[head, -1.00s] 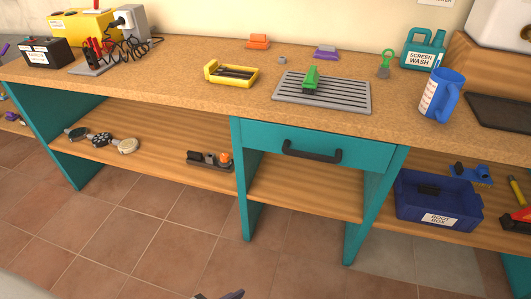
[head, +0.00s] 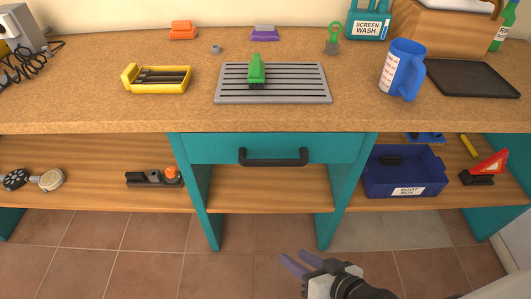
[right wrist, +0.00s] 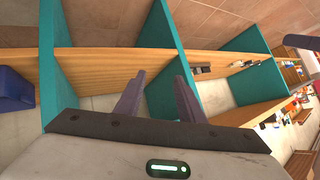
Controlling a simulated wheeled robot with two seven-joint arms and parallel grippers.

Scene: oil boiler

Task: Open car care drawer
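A teal drawer (head: 215,147) sits under the cork-coloured worktop in the middle of the head view. It looks shut, and its front carries a dark bar handle (head: 273,157). No label shows on it. My right gripper (head: 290,262) is low in front of the bench, below the drawer and apart from the handle. In the right wrist view its two purple-grey fingers (right wrist: 158,100) stand apart with nothing between them. The handle cannot be made out in that view. My left gripper is not in view.
On the worktop (head: 120,110) are a grey slatted mat (head: 300,85) with a green brush (head: 257,72), a yellow tray (head: 157,79) and a blue jug (head: 402,70). A blue boot box (head: 405,180) stands on the right shelf. The floor before the drawer is clear.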

